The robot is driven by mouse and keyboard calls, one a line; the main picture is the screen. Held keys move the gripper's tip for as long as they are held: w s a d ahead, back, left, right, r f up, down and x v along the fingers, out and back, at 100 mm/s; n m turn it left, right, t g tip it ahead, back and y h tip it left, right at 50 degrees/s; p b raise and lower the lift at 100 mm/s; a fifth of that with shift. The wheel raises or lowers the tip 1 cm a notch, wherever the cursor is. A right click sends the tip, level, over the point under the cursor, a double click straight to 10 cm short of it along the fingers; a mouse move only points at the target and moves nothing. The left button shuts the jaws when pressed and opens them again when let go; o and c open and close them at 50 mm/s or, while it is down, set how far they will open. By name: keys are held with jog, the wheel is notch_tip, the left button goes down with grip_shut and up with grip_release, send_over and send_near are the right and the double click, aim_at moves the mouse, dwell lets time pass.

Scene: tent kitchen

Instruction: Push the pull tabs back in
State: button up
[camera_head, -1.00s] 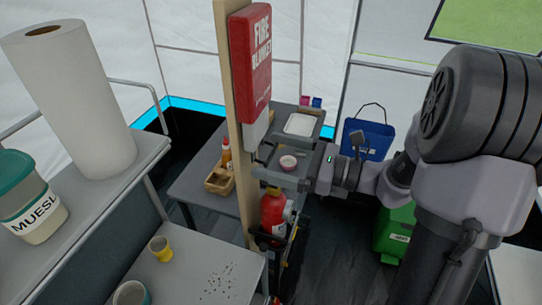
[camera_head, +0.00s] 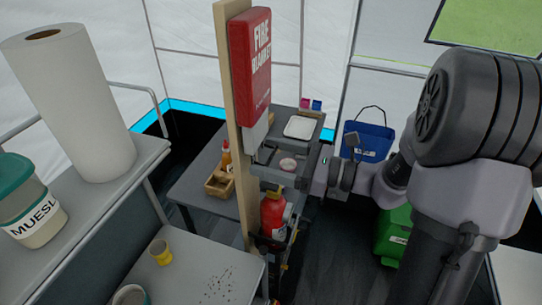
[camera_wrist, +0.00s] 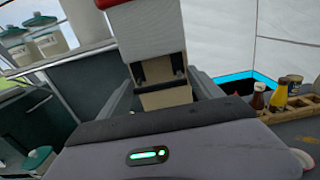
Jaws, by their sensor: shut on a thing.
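The red fire blanket case (camera_head: 250,68) hangs on a wooden post (camera_head: 232,150) in the head view. The pale pull tabs (camera_head: 256,134) hang from its lower end as one block. In the wrist view the tabs (camera_wrist: 148,42) come down from the red case (camera_wrist: 117,3) at the top edge. My gripper (camera_head: 262,158) is just under the case in the head view. In the wrist view my gripper's fingers (camera_wrist: 162,88) stand on either side of the block's lower end, shut on it. The exact contact is partly hidden.
A grey table (camera_head: 195,180) behind the post holds a wooden caddy (camera_head: 220,184), bottles and a white tray (camera_head: 300,127). A red extinguisher (camera_head: 273,212) stands below my gripper. A shelf (camera_head: 120,160) with a paper roll (camera_head: 80,105) is at the left.

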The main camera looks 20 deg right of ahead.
aim_at(272, 156)
notch_tip(272, 156, up, 7)
jog(key=p, duration=0.5)
jog(key=shift+r, duration=0.15)
jog(key=shift+w, duration=0.1)
jog(key=o, duration=2.1)
jog(key=shift+s+d, duration=0.1)
jog(key=shift+s, duration=0.1)
